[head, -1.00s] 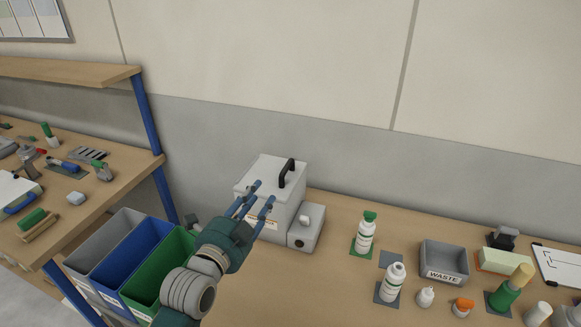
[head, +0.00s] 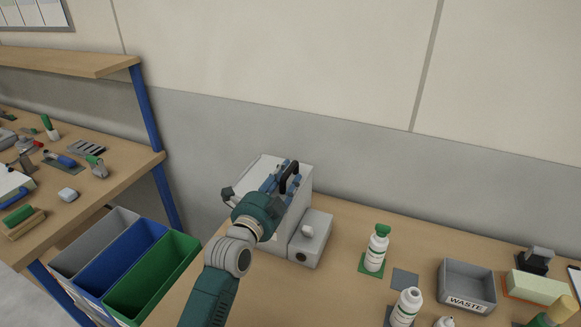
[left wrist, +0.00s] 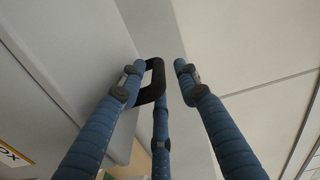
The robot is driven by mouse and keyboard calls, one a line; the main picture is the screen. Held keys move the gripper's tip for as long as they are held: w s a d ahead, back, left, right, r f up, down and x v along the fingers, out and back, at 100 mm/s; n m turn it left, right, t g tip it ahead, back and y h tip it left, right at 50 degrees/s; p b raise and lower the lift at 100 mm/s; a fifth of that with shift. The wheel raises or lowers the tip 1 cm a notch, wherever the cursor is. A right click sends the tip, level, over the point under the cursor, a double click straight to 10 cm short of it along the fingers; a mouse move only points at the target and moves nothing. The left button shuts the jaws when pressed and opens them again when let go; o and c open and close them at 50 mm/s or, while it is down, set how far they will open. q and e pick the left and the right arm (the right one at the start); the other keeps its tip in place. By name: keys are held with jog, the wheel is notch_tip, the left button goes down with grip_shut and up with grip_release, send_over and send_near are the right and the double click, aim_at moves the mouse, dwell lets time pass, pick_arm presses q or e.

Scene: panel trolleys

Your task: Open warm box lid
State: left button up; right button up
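The warm box (head: 302,205) is a light grey box on the wooden bench, with its lid (head: 257,170) down. A black handle (head: 293,174) stands up from the lid. My left gripper (head: 284,172) is over the lid at the handle, and its blue fingers partly hide it. In the left wrist view the black handle (left wrist: 154,82) is between the fingers of the open gripper (left wrist: 158,76). One finger overlaps the handle's left edge in the picture; a gap shows to the right finger. I cannot tell if any finger touches it. My right gripper is not in view.
Grey, blue and green bins (head: 150,280) stand to the left. White bottles (head: 376,248) and a grey waste tray (head: 467,285) are to the right. A wall rises behind.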

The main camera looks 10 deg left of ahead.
aim_at(290, 167)
pick_arm(q)
jog(key=w, duration=0.3)
jog(key=shift+d+f, duration=0.1)
jog(key=shift+d, duration=0.2)
jog(key=shift+w, duration=0.1)
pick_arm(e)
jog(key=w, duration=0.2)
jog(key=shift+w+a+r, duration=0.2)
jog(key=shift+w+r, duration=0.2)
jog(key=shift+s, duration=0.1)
pick_arm(q)
grip_shut()
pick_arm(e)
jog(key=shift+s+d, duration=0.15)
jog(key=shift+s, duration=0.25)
pick_arm(q)
jog(key=shift+w, duration=0.1)
